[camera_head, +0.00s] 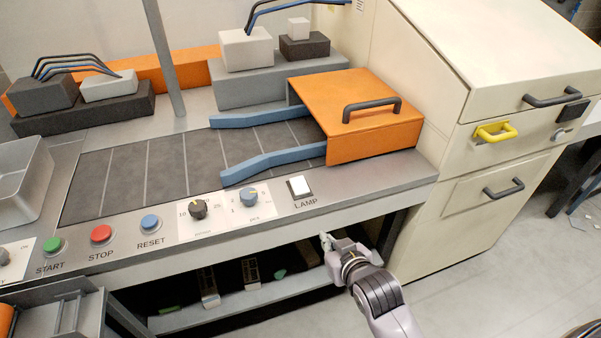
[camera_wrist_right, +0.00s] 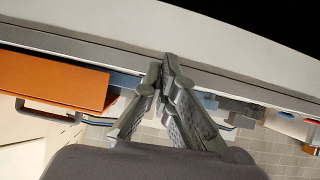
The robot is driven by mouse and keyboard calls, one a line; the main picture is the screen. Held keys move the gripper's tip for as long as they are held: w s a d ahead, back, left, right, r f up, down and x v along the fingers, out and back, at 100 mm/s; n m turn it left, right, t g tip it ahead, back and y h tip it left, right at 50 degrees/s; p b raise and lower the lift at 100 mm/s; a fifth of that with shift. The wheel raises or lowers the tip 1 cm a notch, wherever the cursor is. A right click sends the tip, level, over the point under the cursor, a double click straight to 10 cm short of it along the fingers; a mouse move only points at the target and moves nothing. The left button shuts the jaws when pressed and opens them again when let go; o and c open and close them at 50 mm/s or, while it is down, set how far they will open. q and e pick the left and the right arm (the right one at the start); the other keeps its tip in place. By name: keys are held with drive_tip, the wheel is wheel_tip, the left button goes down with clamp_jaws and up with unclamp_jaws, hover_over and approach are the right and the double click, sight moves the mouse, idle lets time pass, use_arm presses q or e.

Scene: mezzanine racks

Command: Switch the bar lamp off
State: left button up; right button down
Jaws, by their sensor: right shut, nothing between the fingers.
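The lamp switch (camera_head: 299,186) is a white square button in a dark frame, marked LAMP, on the sloped front panel of the bench. I cannot make out whether it is lit or pressed. The bar lamp itself cannot be made out for certain. My right gripper (camera_head: 327,241) is in front of the bench's front edge, below and a little right of the switch, apart from it. In the right wrist view its fingers (camera_wrist_right: 166,64) are together with nothing between them. My left gripper is not in view.
The orange hood (camera_head: 377,137) with a dark handle stands behind the switch. Left of it are two knobs (camera_head: 249,197), a blue reset button (camera_head: 150,222), a red stop button (camera_head: 101,233) and a green start button (camera_head: 53,244). A cream cabinet (camera_head: 420,100) stands to the right.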

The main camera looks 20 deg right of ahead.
drive_tip(key=w+r+t, duration=0.5)
drive_tip(key=w+r, duration=0.3)
drive_tip(key=r, duration=0.1)
drive_tip(key=shift+w+a, duration=0.2)
drive_tip(key=shift+w, duration=0.2)
drive_tip(key=p, duration=0.2)
hover_over(301, 184)
drive_tip(key=shift+f, duration=0.3)
wheel_tip(301, 184, down, 3)
drive_tip(key=shift+r, duration=0.1)
drive_tip(key=shift+w+f, duration=0.1)
drive_tip(key=shift+f, duration=0.6)
drive_tip(key=shift+r, duration=0.1)
